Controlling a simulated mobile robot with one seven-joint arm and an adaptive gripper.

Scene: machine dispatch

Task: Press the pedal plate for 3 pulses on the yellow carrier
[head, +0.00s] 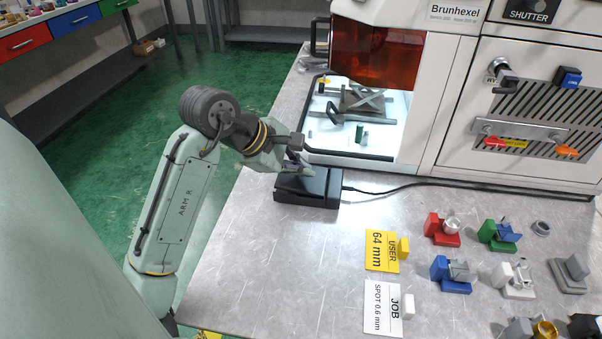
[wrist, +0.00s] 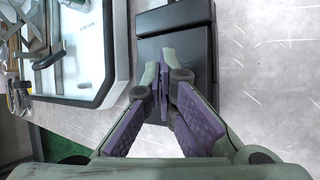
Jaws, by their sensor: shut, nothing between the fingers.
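The black pedal (head: 308,190) sits on the bench just in front of the machine's open chamber, with a cable leading right. Its dark plate also shows in the wrist view (wrist: 200,60). My gripper (head: 303,170) is shut and empty, with its fingertips over the pedal plate. In the wrist view my gripper's purple-padded fingers (wrist: 163,88) meet over the plate's left part. I cannot tell whether the tips touch it. No yellow carrier is clearly recognisable; a small yellow spot (head: 326,80) shows inside the chamber, too small to identify.
The laser machine (head: 440,90) stands behind, its amber shutter (head: 377,52) raised. Red (head: 441,236), green (head: 497,240), blue (head: 450,280) and white (head: 514,287) carriers stand at right. Bench between pedal and cards is clear.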

